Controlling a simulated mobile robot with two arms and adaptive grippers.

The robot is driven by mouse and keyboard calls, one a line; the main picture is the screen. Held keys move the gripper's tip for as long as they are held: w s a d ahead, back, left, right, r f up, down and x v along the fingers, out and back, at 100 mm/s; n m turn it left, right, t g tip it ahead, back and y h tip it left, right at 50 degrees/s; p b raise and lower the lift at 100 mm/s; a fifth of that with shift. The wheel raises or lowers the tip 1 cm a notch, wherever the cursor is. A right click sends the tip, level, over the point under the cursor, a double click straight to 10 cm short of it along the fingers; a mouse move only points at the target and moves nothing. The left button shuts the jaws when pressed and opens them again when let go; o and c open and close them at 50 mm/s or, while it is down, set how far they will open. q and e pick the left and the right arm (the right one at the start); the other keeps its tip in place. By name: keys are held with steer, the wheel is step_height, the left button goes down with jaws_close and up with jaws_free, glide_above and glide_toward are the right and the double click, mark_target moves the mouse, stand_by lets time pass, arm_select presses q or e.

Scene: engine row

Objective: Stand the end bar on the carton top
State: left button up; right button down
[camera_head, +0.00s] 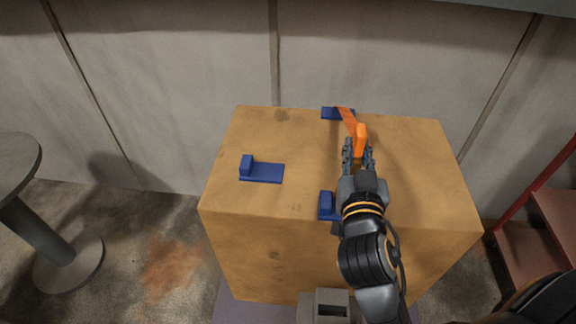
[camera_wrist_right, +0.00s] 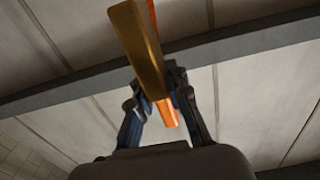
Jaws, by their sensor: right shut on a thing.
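The carton (camera_head: 300,140) is a large tan box with a flat top. My right gripper (camera_head: 357,158) is over the right part of that top. It is shut on an orange bar (camera_head: 361,140), which I take to be the end bar. The bar reaches away from me toward the back blue bracket. In the right wrist view the bar (camera_wrist_right: 140,50) passes tilted between the fingers of my right gripper (camera_wrist_right: 157,92), its near face brownish in shade. I cannot tell whether the bar touches the carton top. My left gripper is not in view.
Several blue brackets lie on the carton top: one at left (camera_head: 262,172), one at the back (camera_head: 338,113), one at the front (camera_head: 329,206), partly beside my arm. A round grey table (camera_head: 15,165) stands at left. A red-framed shelf (camera_head: 550,215) is at right. A wall closes the back.

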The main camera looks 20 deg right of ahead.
steer(key=shift+w+f+b, duration=0.15)
steer(key=shift+w+b, duration=0.2)
steer(key=shift+w, duration=0.05)
steer(key=shift+w+f+b, duration=0.35)
steer(key=shift+w+b, duration=0.15)
steer(key=shift+b, duration=0.05)
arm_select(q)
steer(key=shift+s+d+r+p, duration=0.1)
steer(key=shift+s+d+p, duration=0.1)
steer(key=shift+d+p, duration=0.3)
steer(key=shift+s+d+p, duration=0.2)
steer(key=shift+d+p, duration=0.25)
arm_select(e)
steer(key=w+f, duration=1.1)
steer(key=w, duration=0.1)
steer(key=shift+d+f, duration=0.25)
steer(key=shift+f, duration=0.15)
